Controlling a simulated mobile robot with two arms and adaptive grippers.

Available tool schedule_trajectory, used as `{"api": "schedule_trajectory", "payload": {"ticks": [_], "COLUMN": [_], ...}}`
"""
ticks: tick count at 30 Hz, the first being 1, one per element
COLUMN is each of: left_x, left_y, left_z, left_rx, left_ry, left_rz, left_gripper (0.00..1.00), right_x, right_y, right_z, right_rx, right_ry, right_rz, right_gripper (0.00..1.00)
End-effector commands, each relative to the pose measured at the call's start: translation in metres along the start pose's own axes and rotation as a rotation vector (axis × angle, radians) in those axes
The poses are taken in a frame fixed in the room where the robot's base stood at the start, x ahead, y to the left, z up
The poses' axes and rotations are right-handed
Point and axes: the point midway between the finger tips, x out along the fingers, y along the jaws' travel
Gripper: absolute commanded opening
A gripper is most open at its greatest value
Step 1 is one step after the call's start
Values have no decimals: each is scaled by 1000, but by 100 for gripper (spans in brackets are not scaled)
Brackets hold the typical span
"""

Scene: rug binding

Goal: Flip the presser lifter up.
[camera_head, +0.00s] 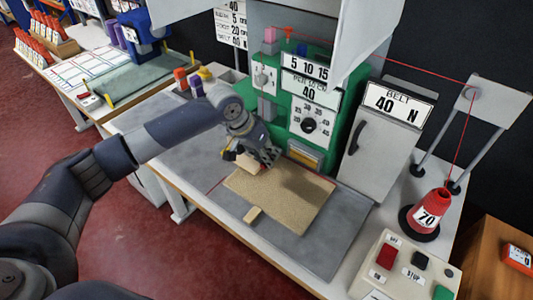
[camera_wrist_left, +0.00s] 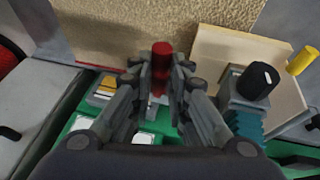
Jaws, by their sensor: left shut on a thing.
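My left gripper (camera_head: 268,158) reaches in from the left to the front of the green machine (camera_head: 312,93), low over the tan rug piece. In the left wrist view, my left gripper (camera_wrist_left: 160,68) is shut on a small upright lever with a red tip, which looks like the presser lifter (camera_wrist_left: 161,56). Its red end shows between and past the fingertips; its lower part and pivot are mostly hidden by the fingers. In the head view the lever is hidden behind the gripper. My right gripper is in neither view.
The tan rug piece (camera_head: 290,208) lies on the grey table plate (camera_head: 332,240). A grey belt box (camera_head: 376,155), a red thread cone (camera_head: 428,212) and a button box (camera_head: 385,276) stand to the right.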

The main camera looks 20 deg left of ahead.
Motion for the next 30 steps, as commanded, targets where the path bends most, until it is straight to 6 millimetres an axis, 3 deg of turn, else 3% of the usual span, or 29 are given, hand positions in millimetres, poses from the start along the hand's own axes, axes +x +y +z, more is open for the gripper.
{"api": "schedule_trajectory", "payload": {"ticks": [7, 8, 10, 22, 26, 30], "left_x": [-6, -6, -6, -8, -26, -56], "left_y": [1, 1, 1, 0, 0, 0], "left_z": [-8, -8, -7, -4, -4, -4], "left_rx": [1, 1, 1, 1, 2, 2], "left_ry": [19, 20, 18, 10, 11, 13], "left_rz": [2, 2, 2, 2, 1, 0], "left_gripper": [0, 23, 36, 36, 36, 36], "right_x": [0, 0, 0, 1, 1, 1], "right_y": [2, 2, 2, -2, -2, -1], "right_z": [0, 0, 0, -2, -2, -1], "right_rx": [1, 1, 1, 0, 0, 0], "right_ry": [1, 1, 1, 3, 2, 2], "right_rz": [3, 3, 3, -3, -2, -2], "right_gripper": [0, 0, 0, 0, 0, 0]}}
